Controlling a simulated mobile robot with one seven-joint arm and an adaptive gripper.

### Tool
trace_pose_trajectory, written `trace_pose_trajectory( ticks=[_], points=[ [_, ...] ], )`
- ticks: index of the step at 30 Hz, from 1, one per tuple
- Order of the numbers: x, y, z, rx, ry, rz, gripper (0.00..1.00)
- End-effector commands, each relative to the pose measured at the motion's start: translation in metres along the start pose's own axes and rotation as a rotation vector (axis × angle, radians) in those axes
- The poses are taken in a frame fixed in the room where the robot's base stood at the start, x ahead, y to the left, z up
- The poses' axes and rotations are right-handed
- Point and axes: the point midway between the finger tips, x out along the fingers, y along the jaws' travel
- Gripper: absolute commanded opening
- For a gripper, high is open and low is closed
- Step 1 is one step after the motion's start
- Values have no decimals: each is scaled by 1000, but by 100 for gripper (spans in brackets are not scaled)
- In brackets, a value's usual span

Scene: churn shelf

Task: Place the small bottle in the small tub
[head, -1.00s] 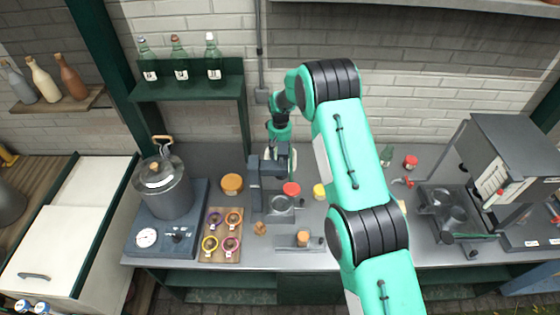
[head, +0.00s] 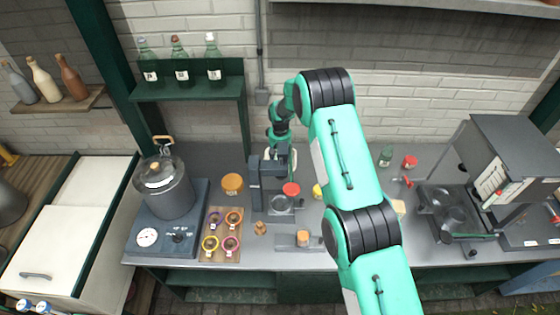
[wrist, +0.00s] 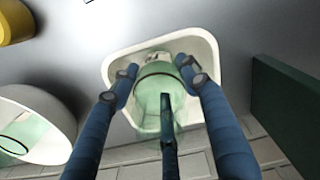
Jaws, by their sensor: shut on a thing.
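My gripper (wrist: 160,92) has its blue fingers closed around a translucent green bottle (wrist: 158,82) in the wrist view. The bottle is over the opening of a white tub with rounded corners (wrist: 207,48), and it overlaps the tub's inside in this view. I cannot tell whether it touches the tub floor. In the head view my gripper (head: 280,146) is at the back of the counter, behind a dark grey device, and the held bottle is not clear there.
A rounder white tub (wrist: 62,112) with a greenish bottle in it stands at left in the wrist view. A dark green block (wrist: 292,105) is close on the right. In the head view, an orange-lidded jar (head: 232,184) and a dark grey device (head: 256,186) stand nearby.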

Motion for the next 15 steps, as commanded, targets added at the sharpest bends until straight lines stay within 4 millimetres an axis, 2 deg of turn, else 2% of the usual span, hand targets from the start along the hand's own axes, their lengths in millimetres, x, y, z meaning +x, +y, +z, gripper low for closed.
trace_pose_trajectory(
  ticks=[5,6,8,15],
  points=[
    [4,0,0,0,0,0,15],
    [3,0,0,0,-1,0,53],
    [3,0,0,0,-1,0,64],
    [3,0,0,0,-1,0,64]
  ],
)
